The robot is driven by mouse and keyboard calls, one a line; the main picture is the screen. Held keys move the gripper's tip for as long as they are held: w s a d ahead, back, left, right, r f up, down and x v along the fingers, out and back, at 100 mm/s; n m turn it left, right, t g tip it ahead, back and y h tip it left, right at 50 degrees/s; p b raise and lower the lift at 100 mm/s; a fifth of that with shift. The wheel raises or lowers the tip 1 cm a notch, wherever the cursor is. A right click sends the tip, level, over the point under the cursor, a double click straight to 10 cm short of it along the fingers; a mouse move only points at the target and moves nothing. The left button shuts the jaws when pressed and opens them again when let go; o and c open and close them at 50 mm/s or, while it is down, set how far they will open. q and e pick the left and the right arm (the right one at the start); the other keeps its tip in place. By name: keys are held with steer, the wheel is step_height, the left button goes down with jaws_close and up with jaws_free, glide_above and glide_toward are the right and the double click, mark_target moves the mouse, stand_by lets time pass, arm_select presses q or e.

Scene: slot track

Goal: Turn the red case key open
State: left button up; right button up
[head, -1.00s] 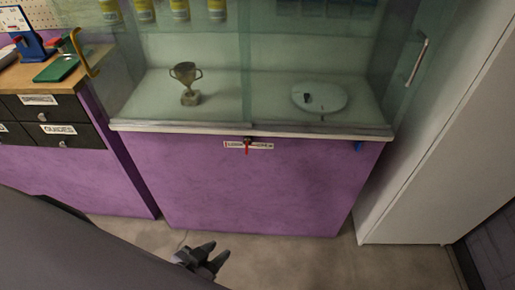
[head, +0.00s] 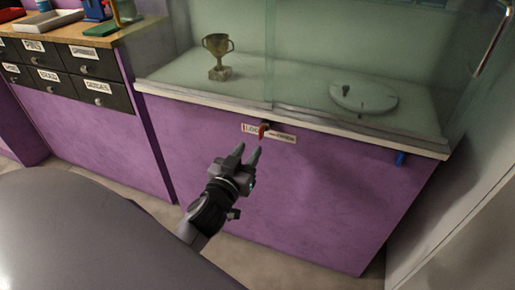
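The red case key (head: 262,132) sits on the front of the purple case (head: 330,190), just under the ledge of the glass. It points mostly downward over a white label (head: 283,138) whose words are partly covered. My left gripper (head: 248,151) is just below and slightly left of the key in the head view. Its two fingers are apart with nothing between them. The fingertips look close to the key but apart from it; the depth gap is hard to judge. My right gripper is out of view.
Behind the glass stand a trophy (head: 218,57) and a white disc (head: 363,97). A small blue piece (head: 400,159) hangs on the case front at right. Drawers (head: 66,75) stand at left and a pale cabinet (head: 460,215) at right. The case front around the key is clear.

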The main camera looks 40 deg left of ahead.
mark_target(260, 131)
arm_select(q)
steer(key=shift+x, duration=3.8)
steer(key=shift+r, duration=0.2)
jaws_close()
